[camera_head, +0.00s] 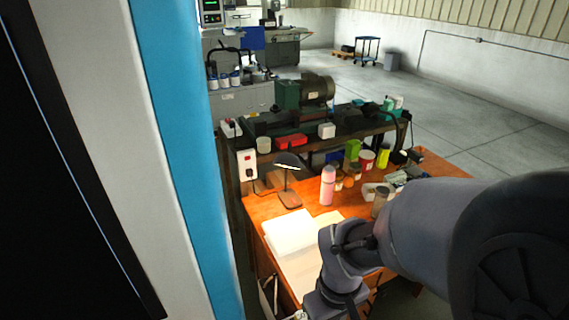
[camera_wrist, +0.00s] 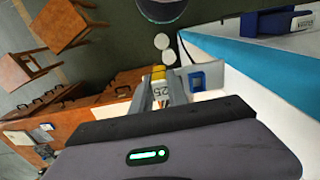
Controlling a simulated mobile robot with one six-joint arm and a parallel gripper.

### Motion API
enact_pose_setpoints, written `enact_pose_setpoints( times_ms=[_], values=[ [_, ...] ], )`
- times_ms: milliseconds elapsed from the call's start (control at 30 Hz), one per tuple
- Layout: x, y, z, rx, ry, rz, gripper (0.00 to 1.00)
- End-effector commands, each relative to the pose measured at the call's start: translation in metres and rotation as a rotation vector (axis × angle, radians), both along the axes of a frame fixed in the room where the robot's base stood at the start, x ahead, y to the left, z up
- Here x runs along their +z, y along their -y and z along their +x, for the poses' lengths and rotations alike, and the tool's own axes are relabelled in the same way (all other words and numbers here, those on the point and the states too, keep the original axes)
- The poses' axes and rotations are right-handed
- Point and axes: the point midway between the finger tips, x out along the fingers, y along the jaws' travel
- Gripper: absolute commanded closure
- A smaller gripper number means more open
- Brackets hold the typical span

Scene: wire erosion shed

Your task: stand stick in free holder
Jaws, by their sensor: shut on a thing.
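My gripper (camera_wrist: 161,82) is in the wrist view, its two grey fingers shut on a small stick (camera_wrist: 160,91). The stick shows a pale face marked "25" and a yellow part near the fingertips; the fingers hide much of it. A blue holder (camera_wrist: 197,80) is just right of the fingertips against a white surface, apart from the stick in the picture. Another blue holder-like piece (camera_wrist: 280,22) with a white label is at the upper right; I cannot tell whether it holds anything. In the head view my arm hides the gripper, and no stick or holder can be made out.
A tall white and blue cabinet (camera_head: 160,100) fills the left of the head view. An orange workbench (camera_head: 258,208) carries a lamp (camera_head: 289,180), a pink bottle (camera_head: 327,185) and several small containers. Wooden stools (camera_wrist: 62,27) stand in the wrist view's upper left.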

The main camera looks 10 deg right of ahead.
Motion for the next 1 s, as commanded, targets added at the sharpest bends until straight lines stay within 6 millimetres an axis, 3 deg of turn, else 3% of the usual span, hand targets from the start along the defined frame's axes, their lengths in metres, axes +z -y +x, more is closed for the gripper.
enact_pose_setpoints(
  times_ms=[133, 367, 533, 1000],
  values=[
    [-0.012, 0.005, 0.046, -0.002, -0.003, 0.0, 1.0],
    [-0.014, 0.008, 0.078, -0.002, -0.002, 0.0, 1.0],
    [-0.049, 0.008, 0.077, -0.001, -0.005, 0.0, 1.0],
    [-0.057, 0.008, 0.077, -0.001, -0.002, 0.0, 1.0]
  ],
)
